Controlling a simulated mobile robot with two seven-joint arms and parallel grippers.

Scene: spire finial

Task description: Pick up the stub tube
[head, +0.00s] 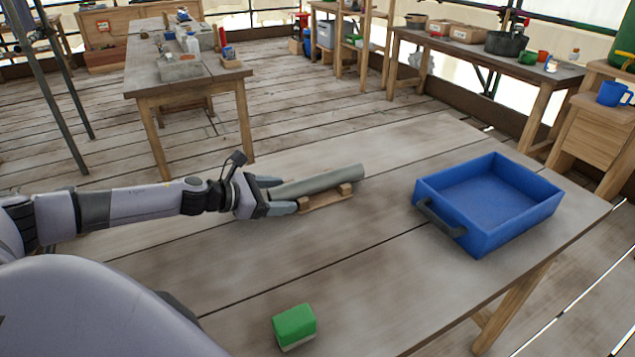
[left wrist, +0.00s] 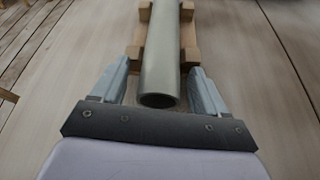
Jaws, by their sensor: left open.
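The stub tube (head: 322,181) is a grey-green hollow cylinder lying on a small wooden cradle (head: 326,201) on the table. In the left wrist view the tube (left wrist: 160,60) points away from me, its open near end lying between the fingers; the cradle (left wrist: 192,52) shows under it. My left gripper (head: 283,195) is at the tube's left end in the head view. Its two fingers are open, one on each side of the tube, with a gap visible on both sides in the left wrist view (left wrist: 163,88). My right gripper is not in view.
A blue tray (head: 488,240) with a dark handle stands on the table (head: 390,170) to the right. A green and white block (head: 294,326) lies near the front edge. The tabletop between them is clear. Other benches with tools stand farther back.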

